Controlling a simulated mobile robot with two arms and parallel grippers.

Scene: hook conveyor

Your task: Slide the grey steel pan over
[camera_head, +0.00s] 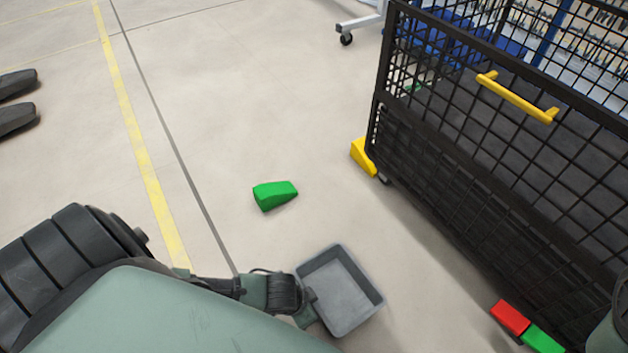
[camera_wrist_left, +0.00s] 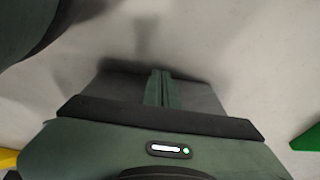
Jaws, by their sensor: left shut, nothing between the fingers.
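The grey steel pan (camera_head: 343,308) is a square, shallow, open tray on the concrete floor, low and right of centre in the head view. It looks empty. My left gripper (camera_head: 309,303) is at the pan's left wall; I cannot tell whether it touches. In the left wrist view its fingers (camera_wrist_left: 162,88) are shut together with nothing between them. A dark grey shape lies around the fingers there; I cannot tell if it is the pan. My right gripper is not in view.
A green wedge block (camera_head: 274,195) lies beyond the pan. A black mesh cage cart (camera_head: 440,150) stands at the right, with a yellow wedge (camera_head: 362,157) at its corner. Red (camera_head: 510,317) and green (camera_head: 543,340) blocks lie at its foot. Floor between pan and cart is clear.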

